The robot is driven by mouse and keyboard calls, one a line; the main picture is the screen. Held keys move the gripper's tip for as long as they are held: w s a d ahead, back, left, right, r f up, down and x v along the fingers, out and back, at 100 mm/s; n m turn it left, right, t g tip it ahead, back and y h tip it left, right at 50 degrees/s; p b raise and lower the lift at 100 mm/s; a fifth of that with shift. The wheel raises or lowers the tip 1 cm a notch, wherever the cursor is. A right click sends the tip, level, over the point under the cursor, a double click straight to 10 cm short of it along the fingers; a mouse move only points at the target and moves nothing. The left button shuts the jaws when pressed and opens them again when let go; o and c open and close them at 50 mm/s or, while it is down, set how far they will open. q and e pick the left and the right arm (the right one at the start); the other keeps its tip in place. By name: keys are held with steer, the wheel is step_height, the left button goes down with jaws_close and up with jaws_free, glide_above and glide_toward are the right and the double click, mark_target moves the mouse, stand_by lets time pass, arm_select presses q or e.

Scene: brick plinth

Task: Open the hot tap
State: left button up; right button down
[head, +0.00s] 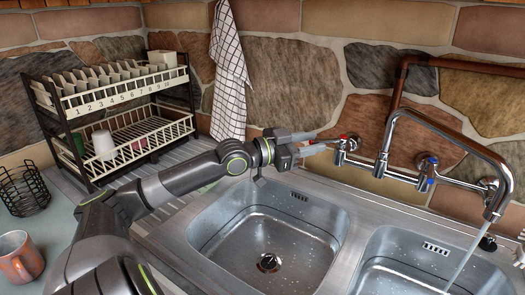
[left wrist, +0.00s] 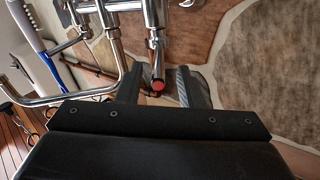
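The hot tap (head: 345,142) is a chrome wall tap with a red mark, at the left end of the mixer in the head view. In the left wrist view its red-ended handle (left wrist: 158,85) shows between my left gripper's two fingers. My left gripper (head: 323,143) is open, with its fingertips right at the tap. The fingers stand apart on either side of the red end; I cannot tell whether either touches it. The cold tap (head: 428,182) with a blue mark sits further right. Water runs from the curved spout (head: 480,158). My right gripper is not in view.
A double steel sink (head: 225,232) lies below the taps. A dish rack (head: 150,85) stands at the left, with a checked towel (head: 229,75) hanging beside it. A wire basket (head: 25,190) and a copper mug (head: 20,258) stand on the left counter. A stone wall is behind.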

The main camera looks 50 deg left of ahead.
arm_select(q)
steer(key=p+v, duration=1.3)
steer(key=v, duration=0.2)
steer(key=shift+s, duration=0.3)
steer(key=shift+a, duration=0.1)
